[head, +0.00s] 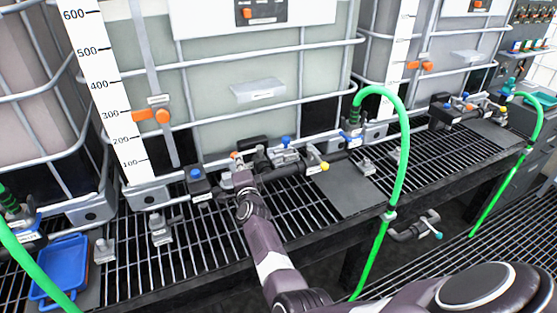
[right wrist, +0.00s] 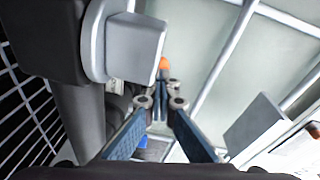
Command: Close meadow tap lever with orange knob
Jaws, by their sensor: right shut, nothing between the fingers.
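The orange knob (head: 233,155) shows on the tap manifold (head: 290,168) below the middle tote, just beyond my right gripper (head: 240,178). My right arm reaches up to it from the bottom of the head view. In the right wrist view the orange knob (right wrist: 163,63) lies ahead of the fingertips (right wrist: 161,103), with a small visible gap in the picture. The right fingers are shut and empty. The lever under the knob is mostly hidden, so its exact angle is unclear. My left gripper is not in view.
A blue knob (head: 285,142) and a yellow knob (head: 324,166) sit on the same manifold to the right. A green hose (head: 402,150) arcs farther right. The tote's cage bars (head: 200,65) stand behind. A blue tray (head: 62,268) lies on the grating at left.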

